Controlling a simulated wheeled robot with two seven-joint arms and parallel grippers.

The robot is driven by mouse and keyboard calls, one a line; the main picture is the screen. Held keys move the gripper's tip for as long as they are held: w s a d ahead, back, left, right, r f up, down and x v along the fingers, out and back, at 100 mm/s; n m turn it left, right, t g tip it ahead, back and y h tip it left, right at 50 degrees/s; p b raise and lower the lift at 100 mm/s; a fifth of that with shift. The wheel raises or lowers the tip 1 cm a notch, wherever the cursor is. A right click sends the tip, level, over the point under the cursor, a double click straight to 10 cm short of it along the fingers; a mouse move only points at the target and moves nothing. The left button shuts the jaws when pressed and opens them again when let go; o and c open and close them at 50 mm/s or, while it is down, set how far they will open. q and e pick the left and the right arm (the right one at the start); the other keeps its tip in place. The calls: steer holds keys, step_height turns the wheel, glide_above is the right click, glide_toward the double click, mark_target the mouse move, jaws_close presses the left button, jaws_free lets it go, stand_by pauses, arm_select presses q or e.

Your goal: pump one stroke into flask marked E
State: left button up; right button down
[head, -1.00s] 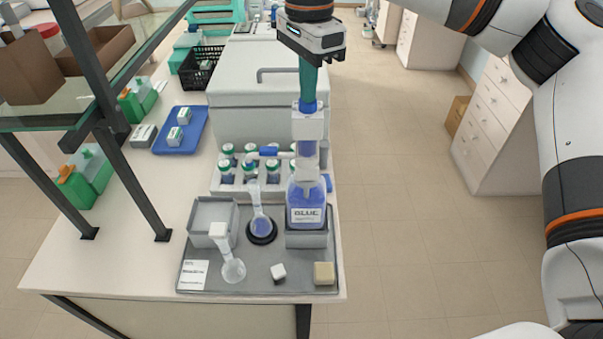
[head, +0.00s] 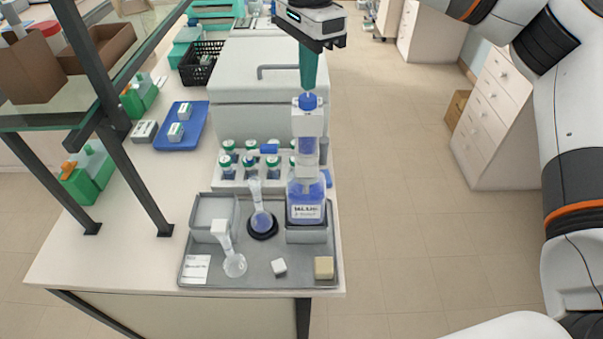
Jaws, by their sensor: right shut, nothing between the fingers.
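The dispenser bottle (head: 306,196) stands upright in a grey holder (head: 308,234), with blue liquid inside and a blurred label. Its pump (head: 307,124) rises above it, topped by a blue knob (head: 308,102). A blue-tipped spout (head: 269,149) points left. A flask with blue liquid (head: 261,221) stands in a black ring, its neck near the spout. No letter E is readable on either. My right gripper (head: 308,90) is shut and points down at the knob; touching or just above, I cannot tell. My left gripper is out of view.
A grey tray (head: 250,280) holds the bottle and flasks, plus a white cube (head: 279,266), a beige block (head: 324,267) and a card (head: 196,268). A rack of green-capped vials (head: 228,172) stands behind. A dark-framed shelf (head: 110,150) is at left.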

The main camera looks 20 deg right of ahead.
steer(key=shift+r+p, duration=1.65)
steer(key=shift+r, duration=0.8)
steer(key=shift+f, duration=0.1)
